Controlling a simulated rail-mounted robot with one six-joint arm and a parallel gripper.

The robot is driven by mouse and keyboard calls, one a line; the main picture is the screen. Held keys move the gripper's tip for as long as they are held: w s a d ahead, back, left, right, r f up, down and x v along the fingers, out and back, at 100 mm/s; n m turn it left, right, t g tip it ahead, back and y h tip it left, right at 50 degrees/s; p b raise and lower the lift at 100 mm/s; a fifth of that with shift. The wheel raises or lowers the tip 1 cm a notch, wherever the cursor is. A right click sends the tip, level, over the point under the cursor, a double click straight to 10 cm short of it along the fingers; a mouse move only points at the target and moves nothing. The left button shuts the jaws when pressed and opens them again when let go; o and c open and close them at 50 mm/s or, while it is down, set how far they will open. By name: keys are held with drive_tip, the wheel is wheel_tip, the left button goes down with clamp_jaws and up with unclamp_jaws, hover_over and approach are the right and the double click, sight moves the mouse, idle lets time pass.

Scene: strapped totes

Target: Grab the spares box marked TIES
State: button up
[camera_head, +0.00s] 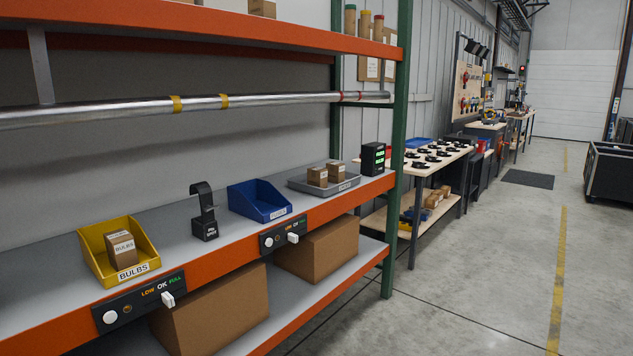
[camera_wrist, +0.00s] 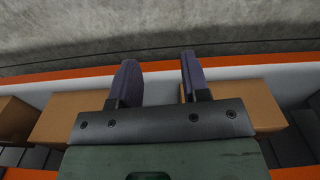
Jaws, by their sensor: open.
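No box with a readable TIES mark shows. Two small brown boxes, a front one (camera_head: 317,177) and a back one (camera_head: 336,172), sit on a grey tray (camera_head: 300,184) at the shelf's right in the head view; their print is too small to read. A third small box (camera_head: 121,249), marked BULBS, sits in the yellow bin (camera_head: 93,255) labelled BULBS. The blue bin (camera_head: 258,202) looks empty; its label is unclear. My gripper (camera_wrist: 157,68) is open and empty in the wrist view, above large cartons; it is not in the head view.
A black stand (camera_head: 204,212) stands between the bins, and a black box with green lights (camera_head: 373,158) right of the tray. A metal rail (camera_head: 130,107) crosses above the shelf. Large cartons (camera_head: 213,310) fill the lower shelf.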

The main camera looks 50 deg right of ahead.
idle(0.3)
drive_tip(key=o, duration=0.9)
